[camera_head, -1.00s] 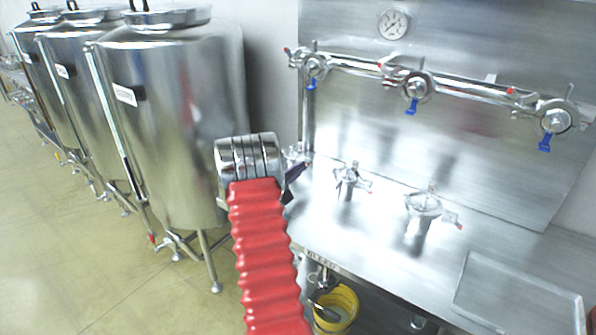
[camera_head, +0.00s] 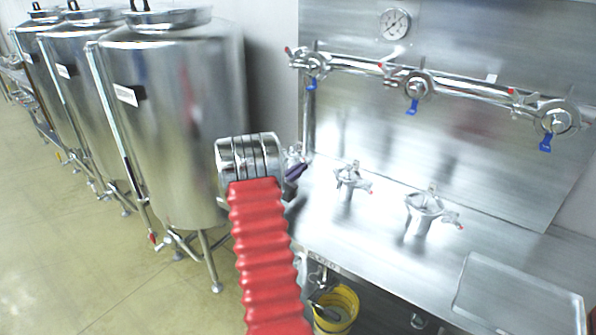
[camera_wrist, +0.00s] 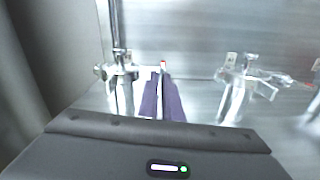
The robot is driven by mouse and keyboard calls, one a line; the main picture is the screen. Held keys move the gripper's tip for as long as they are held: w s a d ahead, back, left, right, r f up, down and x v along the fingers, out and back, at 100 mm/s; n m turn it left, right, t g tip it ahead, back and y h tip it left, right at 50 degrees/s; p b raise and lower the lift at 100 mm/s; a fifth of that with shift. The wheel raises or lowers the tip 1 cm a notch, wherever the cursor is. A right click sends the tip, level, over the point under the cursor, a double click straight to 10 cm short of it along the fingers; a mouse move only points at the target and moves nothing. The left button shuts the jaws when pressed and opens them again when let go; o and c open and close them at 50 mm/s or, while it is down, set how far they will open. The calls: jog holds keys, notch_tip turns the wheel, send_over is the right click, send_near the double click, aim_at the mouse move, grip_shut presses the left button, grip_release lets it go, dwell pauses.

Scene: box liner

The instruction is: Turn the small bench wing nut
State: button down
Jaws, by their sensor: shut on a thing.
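The small bench wing nut (camera_wrist: 163,66) shows as a small red-tipped piece at my fingertips, on the right side of the leftmost bench fitting (camera_wrist: 122,80). My gripper (camera_wrist: 163,80) has purple fingers and is shut on this wing nut. In the head view, my gripper (camera_head: 298,170) is at the left end of the bench beside the same fitting (camera_head: 293,154). My arm and the fingers hide much of the nut there.
A middle fitting (camera_head: 350,178) and a larger fitting (camera_head: 425,208) stand to the right on the steel bench (camera_head: 400,258). A valve pipe (camera_head: 350,66) runs along the back panel. Steel tanks (camera_head: 180,120) stand left. A yellow bucket (camera_head: 345,300) sits below.

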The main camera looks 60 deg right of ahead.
jog(key=shift+w+n, duration=0.2)
jog(key=shift+n, duration=1.1)
jog(key=c, duration=1.9)
grip_release()
jog(key=shift+c, duration=0.2)
jog(key=shift+s, duration=0.1)
jog(key=a, duration=0.4)
jog(key=w+a, duration=0.1)
jog(key=a, duration=0.4)
jog(key=w+a, duration=0.1)
jog(key=a, duration=0.3)
jog(key=shift+w+a, duration=0.15)
jog(key=shift+a, duration=0.2)
